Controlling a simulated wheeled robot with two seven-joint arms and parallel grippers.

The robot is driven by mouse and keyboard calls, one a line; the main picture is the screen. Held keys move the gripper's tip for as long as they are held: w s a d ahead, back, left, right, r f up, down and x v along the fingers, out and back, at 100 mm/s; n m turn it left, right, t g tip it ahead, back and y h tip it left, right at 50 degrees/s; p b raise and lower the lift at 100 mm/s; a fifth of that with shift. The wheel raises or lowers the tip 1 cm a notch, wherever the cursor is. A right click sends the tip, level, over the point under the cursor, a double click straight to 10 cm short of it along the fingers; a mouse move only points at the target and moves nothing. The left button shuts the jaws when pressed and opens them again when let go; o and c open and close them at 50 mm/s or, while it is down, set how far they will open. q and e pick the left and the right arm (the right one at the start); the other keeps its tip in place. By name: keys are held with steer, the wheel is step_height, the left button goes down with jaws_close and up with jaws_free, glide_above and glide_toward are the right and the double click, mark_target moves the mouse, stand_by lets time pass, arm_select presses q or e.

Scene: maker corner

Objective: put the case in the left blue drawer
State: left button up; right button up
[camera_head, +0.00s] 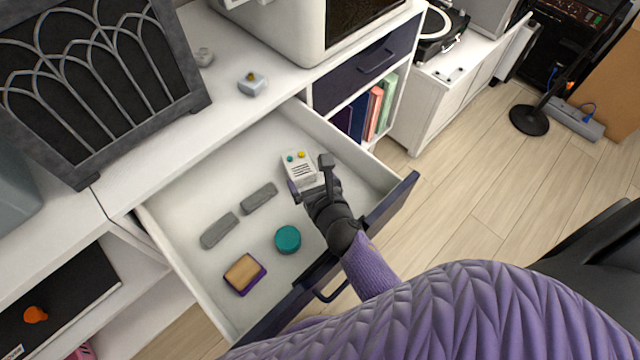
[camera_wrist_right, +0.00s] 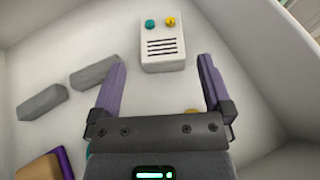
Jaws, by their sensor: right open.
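The left blue drawer (camera_head: 392,203) is pulled open, with a white inside and a dark blue front. A small white case-like box (camera_head: 298,167) with a teal knob, a yellow knob and dark slots lies on its floor; it also shows in the right wrist view (camera_wrist_right: 163,42). I cannot tell for certain that it is the case. My right gripper (camera_head: 310,178) is open over the drawer beside this box. In the right wrist view its fingers (camera_wrist_right: 162,68) are apart and empty, with the box just beyond their tips. My left gripper is out of view.
The drawer also holds two grey blocks (camera_head: 259,198) (camera_head: 219,231), a teal round tin (camera_head: 288,239) and a tan-and-purple block (camera_head: 243,274). A closed blue drawer (camera_head: 374,62) is to the right, above books (camera_head: 372,112). A grey arched panel (camera_head: 95,80) stands on the white counter (camera_head: 165,140).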

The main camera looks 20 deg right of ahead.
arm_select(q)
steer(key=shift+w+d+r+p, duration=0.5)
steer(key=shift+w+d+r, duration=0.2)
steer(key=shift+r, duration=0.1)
arm_select(e)
steer(key=shift+v, duration=2.75)
